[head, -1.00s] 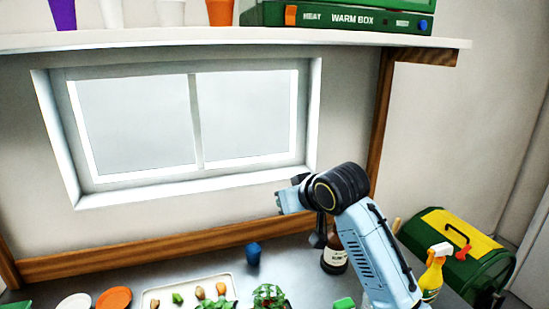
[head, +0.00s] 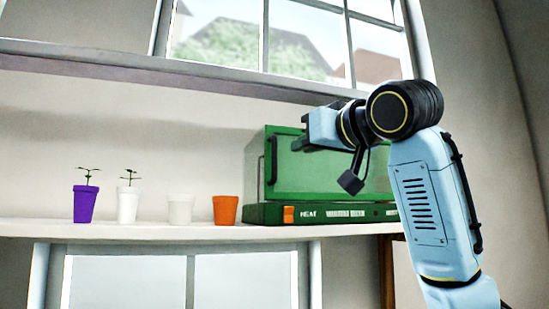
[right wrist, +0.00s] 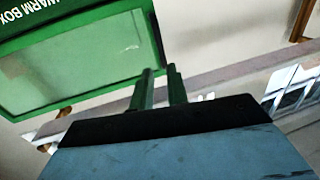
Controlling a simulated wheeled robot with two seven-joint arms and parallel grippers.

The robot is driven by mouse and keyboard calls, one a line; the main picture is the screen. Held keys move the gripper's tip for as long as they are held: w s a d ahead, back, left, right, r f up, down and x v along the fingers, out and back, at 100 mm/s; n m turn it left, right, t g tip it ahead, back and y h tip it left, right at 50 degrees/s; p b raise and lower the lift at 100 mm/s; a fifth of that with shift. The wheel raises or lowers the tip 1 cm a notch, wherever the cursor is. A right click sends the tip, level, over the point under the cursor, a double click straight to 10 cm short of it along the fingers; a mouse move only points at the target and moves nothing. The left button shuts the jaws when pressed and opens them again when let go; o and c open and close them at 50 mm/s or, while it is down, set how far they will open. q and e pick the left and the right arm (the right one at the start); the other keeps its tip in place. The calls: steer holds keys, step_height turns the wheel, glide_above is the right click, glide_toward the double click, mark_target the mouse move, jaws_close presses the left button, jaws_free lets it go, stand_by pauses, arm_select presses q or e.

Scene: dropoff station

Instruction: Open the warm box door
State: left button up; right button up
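The green warm box (head: 330,178) stands on the wall shelf in the head view, its door appearing shut. A dark vertical handle (head: 273,160) is near the door's left edge. My right gripper (head: 299,141) is in front of the box's upper part, to the right of the handle in the picture. In the right wrist view the door (right wrist: 85,62) fills the upper left, and its dark handle (right wrist: 156,40) lies just beyond the fingertips. The fingers of my right gripper (right wrist: 160,69) are apart by a narrow gap, with nothing seen between them. My left gripper is out of view.
Purple (head: 84,204), white (head: 128,206) and orange (head: 225,210) pots stand on the shelf (head: 150,231) left of the box, with another white pot (head: 180,209) among them. Windows are above and below the shelf.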

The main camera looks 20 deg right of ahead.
mark_target(276, 157)
steer(key=p+x, duration=0.4)
steer(key=x, duration=0.7)
steer(key=shift+w+a+p, duration=0.1)
steer(key=shift+p, duration=0.2)
steer(key=shift+w+a+f, duration=0.1)
steer(key=shift+w, duration=0.5)
jaws_close()
